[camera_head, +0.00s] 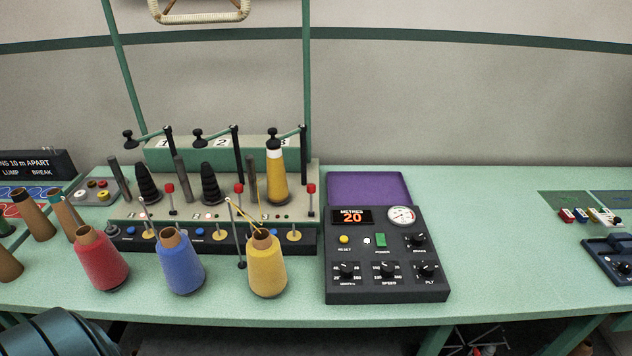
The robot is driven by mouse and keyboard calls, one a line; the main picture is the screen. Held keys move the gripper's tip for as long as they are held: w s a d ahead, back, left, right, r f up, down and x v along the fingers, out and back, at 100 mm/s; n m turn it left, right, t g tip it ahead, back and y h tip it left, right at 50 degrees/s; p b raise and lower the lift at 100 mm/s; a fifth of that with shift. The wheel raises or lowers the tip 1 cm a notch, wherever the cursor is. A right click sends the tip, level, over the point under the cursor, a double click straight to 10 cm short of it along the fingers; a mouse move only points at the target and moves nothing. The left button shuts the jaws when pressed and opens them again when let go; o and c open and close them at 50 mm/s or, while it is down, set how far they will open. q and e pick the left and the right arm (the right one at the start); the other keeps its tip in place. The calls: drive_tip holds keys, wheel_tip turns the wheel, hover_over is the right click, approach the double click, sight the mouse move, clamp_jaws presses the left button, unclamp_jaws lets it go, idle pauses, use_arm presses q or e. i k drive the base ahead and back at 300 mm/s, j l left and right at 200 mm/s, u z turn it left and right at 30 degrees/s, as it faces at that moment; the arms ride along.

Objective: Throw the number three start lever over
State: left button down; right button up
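The winding machine (130,210) stands at the back left of the bench, with plates marked 1, 2 and 3. A short upright lever with a red knob (311,189) stands at its right end, by station three; it looks like the number three start lever. Similar red-knobbed levers stand by station one (170,188) and station two (239,188). Station three carries a yellow wound package (277,180) under a black-knobbed arm (290,134). Stations one and two hold bare black ribbed cones.
Red (101,262), blue (180,265) and yellow (266,268) yarn cones stand before the machine. Yellow yarn rises from the yellow cone. A black control box (388,288) reading 20 metres stands right of the machine.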

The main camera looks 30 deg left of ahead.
sight(311, 187)
drive_tip(key=k+j+u, duration=0.15)
drive_tip(key=j+u, duration=0.2)
drive_tip(key=j, duration=0.3)
drive_tip(key=j+u, duration=0.35)
drive_tip(key=j, duration=0.25)
